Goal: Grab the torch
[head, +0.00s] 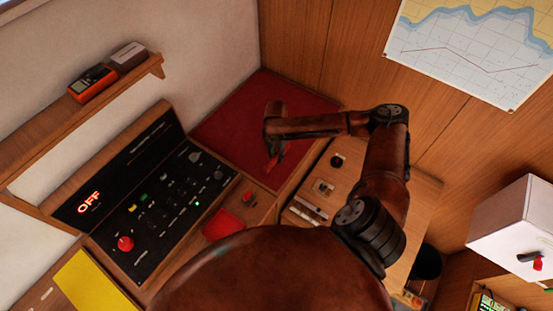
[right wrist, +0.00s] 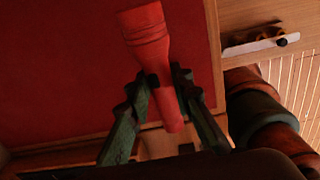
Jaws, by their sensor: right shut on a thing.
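The torch (right wrist: 150,50) is red, with a wider head and a narrower handle. In the right wrist view it runs from the top edge down between the green-grey fingers of my right gripper (right wrist: 163,90). The gripper is shut on its handle, with a finger on either side. In the head view my right gripper (head: 274,155) is over the lower right part of the red panel, and the torch is small and hard to make out there. My left gripper is not in view.
The red panel (head: 235,120) has a wooden rim. A black control console (head: 150,215) reading OFF stands left of it. A wooden shelf (head: 60,125) holds an orange device (head: 92,83). A white box (head: 515,225) is at the right. A wooden worktop (head: 345,190) carries small items.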

